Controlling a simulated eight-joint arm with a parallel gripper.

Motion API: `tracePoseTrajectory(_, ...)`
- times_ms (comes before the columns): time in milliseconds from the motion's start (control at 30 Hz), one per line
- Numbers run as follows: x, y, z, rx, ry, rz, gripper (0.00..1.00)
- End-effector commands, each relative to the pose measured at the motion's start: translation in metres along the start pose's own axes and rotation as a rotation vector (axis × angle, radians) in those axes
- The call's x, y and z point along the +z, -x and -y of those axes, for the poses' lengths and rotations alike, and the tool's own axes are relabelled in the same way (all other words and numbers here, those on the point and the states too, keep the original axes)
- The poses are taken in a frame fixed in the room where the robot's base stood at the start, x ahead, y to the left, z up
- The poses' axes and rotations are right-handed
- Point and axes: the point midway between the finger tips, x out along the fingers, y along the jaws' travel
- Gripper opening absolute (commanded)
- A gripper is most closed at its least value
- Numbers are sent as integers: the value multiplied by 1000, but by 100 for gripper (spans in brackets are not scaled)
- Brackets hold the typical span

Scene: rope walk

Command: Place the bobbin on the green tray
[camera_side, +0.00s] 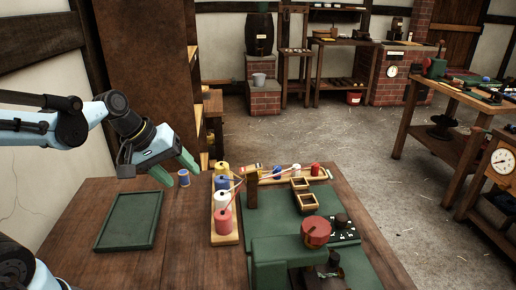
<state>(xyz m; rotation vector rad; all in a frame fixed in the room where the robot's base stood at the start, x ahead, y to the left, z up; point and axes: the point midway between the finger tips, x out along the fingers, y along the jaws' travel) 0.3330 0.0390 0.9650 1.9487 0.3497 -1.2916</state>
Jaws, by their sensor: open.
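A small bobbin (183,178) wound in blue stands upright on the brown table, between the green tray and a rack of spools. The green tray (154,223) lies flat at the table's left and is empty. My gripper (175,172) is open, its green-tipped fingers pointing down to the right. They are close to the bobbin, which shows just below the right fingertip. Nothing shows between the fingers. I cannot tell the exact gap in depth.
A wooden rack of yellow, blue, white and red spools (222,221) stands right of the bobbin. Bare table (75,220) lies left of the tray.

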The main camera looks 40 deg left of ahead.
Motion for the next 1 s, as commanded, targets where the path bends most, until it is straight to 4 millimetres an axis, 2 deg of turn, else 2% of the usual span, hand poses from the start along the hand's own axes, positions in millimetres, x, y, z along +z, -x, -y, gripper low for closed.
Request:
tracePoseTrajectory(33,-13,-3,3,15,110,23,63)
tracePoseTrajectory(333,-73,-23,30,143,732,204,63)
tracePoseTrajectory(467,-99,-30,51,208,976,292,63)
tracePoseTrajectory(600,-122,-36,82,283,1218,397,63)
tracePoseTrajectory(800,-142,-40,131,388,1492,553,63)
tracePoseTrajectory(1000,-147,-41,162,448,1628,654,63)
